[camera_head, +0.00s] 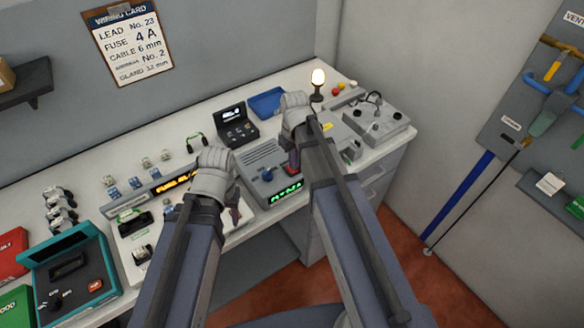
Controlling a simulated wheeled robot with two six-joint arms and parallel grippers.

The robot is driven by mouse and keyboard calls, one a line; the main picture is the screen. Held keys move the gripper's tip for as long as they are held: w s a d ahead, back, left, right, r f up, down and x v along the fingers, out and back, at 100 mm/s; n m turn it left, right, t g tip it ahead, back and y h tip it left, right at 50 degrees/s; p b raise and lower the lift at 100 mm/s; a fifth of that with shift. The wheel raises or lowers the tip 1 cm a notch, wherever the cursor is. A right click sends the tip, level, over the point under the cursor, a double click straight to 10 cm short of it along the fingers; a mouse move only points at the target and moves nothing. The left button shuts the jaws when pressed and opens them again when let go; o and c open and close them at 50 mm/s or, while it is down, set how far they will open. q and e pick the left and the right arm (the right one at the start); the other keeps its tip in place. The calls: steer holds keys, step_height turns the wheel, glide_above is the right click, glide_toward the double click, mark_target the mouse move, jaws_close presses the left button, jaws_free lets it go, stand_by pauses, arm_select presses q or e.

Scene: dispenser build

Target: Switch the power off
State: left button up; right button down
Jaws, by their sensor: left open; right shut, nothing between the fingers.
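A grey bench unit (262,158) with a vented top, a blue knob (268,175) and a lit green display (287,194) stands mid-bench. My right gripper (293,160) is shut and empty at the right part of this unit's top, close above or touching it; I cannot tell which. My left gripper (235,214) is open and empty at the bench's front, left of the grey unit. A lamp (318,78) glows at the back right.
A strip with lit amber letters (177,184) lies left of the grey unit. A teal-edged box (72,268) stands at the left, a black case (236,126) and a blue tray (267,102) behind. A grey box with black knobs (370,120) is at the right.

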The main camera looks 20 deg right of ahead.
mark_target(294, 171)
steer(key=shift+f+b, duration=0.95)
stand_by(0.4)
steer(key=shift+r, duration=0.2)
step_height(294, 171, up, 7)
steer(key=p, duration=0.7)
steer(key=shift+f, duration=0.1)
steer(key=shift+f, duration=0.1)
steer(key=s+a+f+b, duration=0.3)
steer(key=s+a, duration=0.2)
steer(key=s, duration=0.2)
steer(key=s+a+f+h+b, duration=0.1)
steer(key=s+a+f+b, duration=0.3)
steer(key=s, duration=0.3)
steer(key=shift+s+a, duration=0.2)
steer(key=shift+a, duration=0.55)
stand_by(2.7)
